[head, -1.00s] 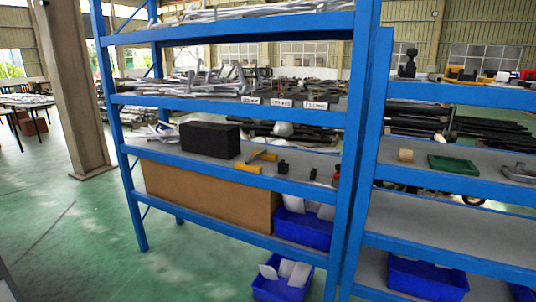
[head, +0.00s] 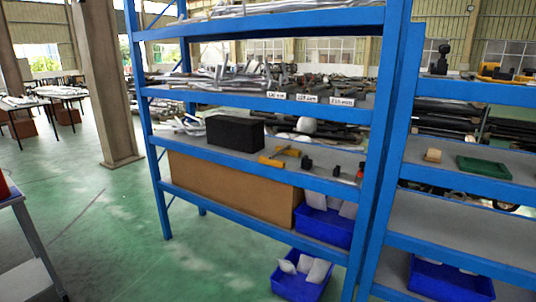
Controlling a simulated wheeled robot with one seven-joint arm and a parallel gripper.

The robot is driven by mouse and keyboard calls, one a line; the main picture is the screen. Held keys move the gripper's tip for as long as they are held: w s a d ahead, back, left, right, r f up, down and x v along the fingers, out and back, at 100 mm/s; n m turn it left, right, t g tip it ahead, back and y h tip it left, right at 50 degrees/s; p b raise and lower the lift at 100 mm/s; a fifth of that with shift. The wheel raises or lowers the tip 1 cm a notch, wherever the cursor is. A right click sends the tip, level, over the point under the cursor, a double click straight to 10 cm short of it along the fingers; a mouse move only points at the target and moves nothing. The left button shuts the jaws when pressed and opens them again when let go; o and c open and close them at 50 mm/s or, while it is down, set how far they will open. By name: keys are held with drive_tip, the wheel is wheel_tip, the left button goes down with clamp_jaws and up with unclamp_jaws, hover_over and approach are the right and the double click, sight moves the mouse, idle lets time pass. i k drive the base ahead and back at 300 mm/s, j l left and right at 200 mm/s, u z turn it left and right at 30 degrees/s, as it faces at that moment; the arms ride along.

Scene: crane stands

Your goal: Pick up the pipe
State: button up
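Grey metal pipes and rods (head: 240,78) lie in a heap on the upper middle shelf of the blue rack. More long grey pipes (head: 285,8) lie on the rack's top shelf. Another small bundle of light rods (head: 182,126) lies at the left of the shelf below. I cannot tell which one is the task's pipe. My gripper is not in view.
The blue rack (head: 168,195) stands ahead, with a black box (head: 235,132) and yellow-handled tool (head: 277,156) on it. A blue bin (head: 300,280) sits on the floor. A table edge (head: 28,230) shows at left. Green floor (head: 120,215) is clear between.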

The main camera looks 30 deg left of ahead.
sight(270, 156)
drive_tip(key=i+j+u, duration=0.1)
drive_tip(key=u, duration=0.4)
drive_tip(key=i+j+u, duration=0.1)
drive_tip(key=u, duration=0.35)
drive_tip(key=i+u, duration=0.2)
drive_tip(key=u, duration=0.3)
drive_tip(key=i+j+u, duration=0.15)
drive_tip(key=i+u, duration=1.05)
drive_tip(key=u, duration=0.15)
drive_tip(key=i, duration=1.7)
drive_tip(key=z, duration=0.45)
drive_tip(key=i+j+z, duration=0.15)
drive_tip(key=z, duration=0.75)
drive_tip(key=j+z, duration=0.2)
drive_tip(key=z, duration=2.5)
drive_tip(key=i+j, duration=0.05)
